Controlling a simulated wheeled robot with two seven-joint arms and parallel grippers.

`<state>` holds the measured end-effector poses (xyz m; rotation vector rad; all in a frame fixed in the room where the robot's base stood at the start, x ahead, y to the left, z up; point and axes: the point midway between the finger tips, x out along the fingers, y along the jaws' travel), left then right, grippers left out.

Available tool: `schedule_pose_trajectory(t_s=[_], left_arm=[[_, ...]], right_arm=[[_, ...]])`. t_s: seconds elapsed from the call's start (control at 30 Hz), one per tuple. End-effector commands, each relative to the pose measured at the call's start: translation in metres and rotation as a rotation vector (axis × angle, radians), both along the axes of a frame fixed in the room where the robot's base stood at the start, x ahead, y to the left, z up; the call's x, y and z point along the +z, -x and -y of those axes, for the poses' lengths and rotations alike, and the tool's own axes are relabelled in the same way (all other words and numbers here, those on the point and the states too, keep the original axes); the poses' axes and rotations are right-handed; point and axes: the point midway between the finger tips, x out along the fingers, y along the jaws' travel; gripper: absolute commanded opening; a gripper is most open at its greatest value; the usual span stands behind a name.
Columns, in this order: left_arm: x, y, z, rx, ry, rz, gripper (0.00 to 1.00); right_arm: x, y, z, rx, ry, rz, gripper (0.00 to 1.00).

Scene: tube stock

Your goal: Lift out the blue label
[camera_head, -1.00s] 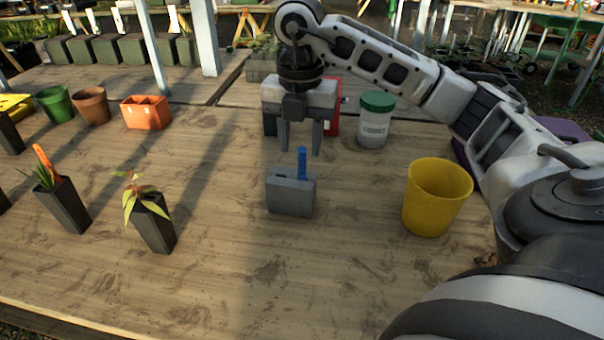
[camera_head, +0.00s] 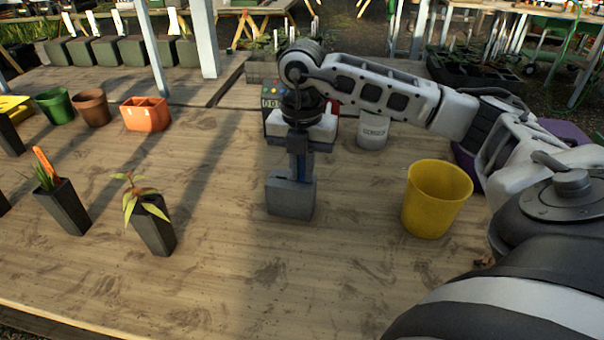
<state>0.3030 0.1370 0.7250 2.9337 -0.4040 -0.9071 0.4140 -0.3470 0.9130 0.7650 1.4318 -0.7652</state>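The blue label stands upright in a slot of the grey block (camera_head: 290,198) in the middle of the table. My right gripper (camera_head: 301,172) has come down from above, directly over the block. Its two fingers are close together on the label, just above the block's top. The fingers hide most of the label, and only a little blue shows between them. My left gripper is not in view.
A yellow pot (camera_head: 436,200) stands right of the block. A white jar (camera_head: 373,132) and a red-and-dark device (camera_head: 272,103) are behind, partly hidden by my arm. Dark tube pots with plants (camera_head: 152,225) stand left. The front table is clear.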

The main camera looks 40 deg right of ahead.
Motion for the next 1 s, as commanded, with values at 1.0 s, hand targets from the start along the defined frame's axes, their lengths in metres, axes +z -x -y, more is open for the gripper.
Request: schedule_pose_trajectory(t_s=[1.0], left_arm=[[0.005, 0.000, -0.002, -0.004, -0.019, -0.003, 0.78]], right_arm=[[0.101, 0.000, 0.000, 0.000, -0.001, -0.001, 0.00]])
